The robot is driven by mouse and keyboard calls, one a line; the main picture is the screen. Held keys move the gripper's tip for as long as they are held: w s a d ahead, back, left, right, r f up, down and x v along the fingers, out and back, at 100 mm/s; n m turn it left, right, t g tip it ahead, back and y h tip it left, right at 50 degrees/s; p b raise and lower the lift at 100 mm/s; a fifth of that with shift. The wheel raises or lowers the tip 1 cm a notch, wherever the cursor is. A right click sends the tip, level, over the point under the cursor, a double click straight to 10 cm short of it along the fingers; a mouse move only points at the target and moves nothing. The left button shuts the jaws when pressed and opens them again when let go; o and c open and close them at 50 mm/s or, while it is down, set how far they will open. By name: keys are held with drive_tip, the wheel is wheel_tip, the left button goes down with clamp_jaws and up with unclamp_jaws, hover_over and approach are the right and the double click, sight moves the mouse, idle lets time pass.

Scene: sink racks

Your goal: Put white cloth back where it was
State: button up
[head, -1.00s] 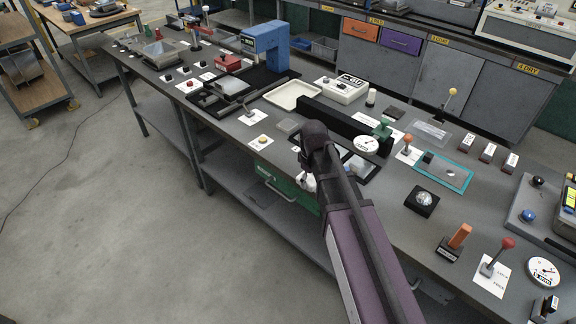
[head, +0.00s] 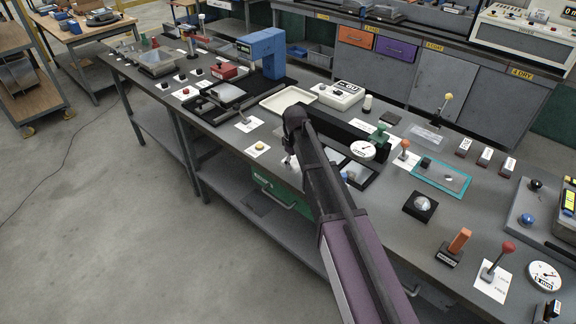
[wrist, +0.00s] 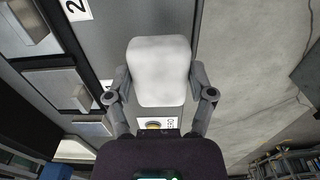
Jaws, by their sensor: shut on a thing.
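The white cloth (wrist: 160,62) shows in the wrist view as a smooth, rounded pale block between the two fingers. My gripper (wrist: 160,92) is shut on it, one finger on each side. In the head view my arm hides most of the gripper (head: 290,160), which is over the front edge of the long grey workbench (head: 215,125). Only a small pale bit shows beside it there. I cannot tell how high the cloth is above the bench top.
A black block, square dark frames and a round dial (head: 362,150) lie just right of my arm. A cream tray (head: 288,99) and a blue press (head: 263,52) stand behind. A yellow button (head: 260,146) sits to the left. Open floor (head: 120,230) lies in front.

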drive_tip(key=shift+w+a+f, duration=0.1)
drive_tip(key=shift+w+a, duration=0.05)
drive_tip(key=shift+w, duration=0.35)
drive_tip(key=shift+w+a, duration=0.15)
drive_tip(key=shift+w, duration=0.3)
drive_tip(key=shift+w+a, duration=0.25)
drive_tip(key=shift+w, duration=0.35)
wheel_tip(320, 180, down, 4)
drive_tip(key=b, duration=0.3)
drive_tip(key=shift+b, duration=0.4)
drive_tip(key=o, duration=1)
drive_tip(key=shift+c, duration=0.2)
drive_tip(key=shift+r, duration=0.2)
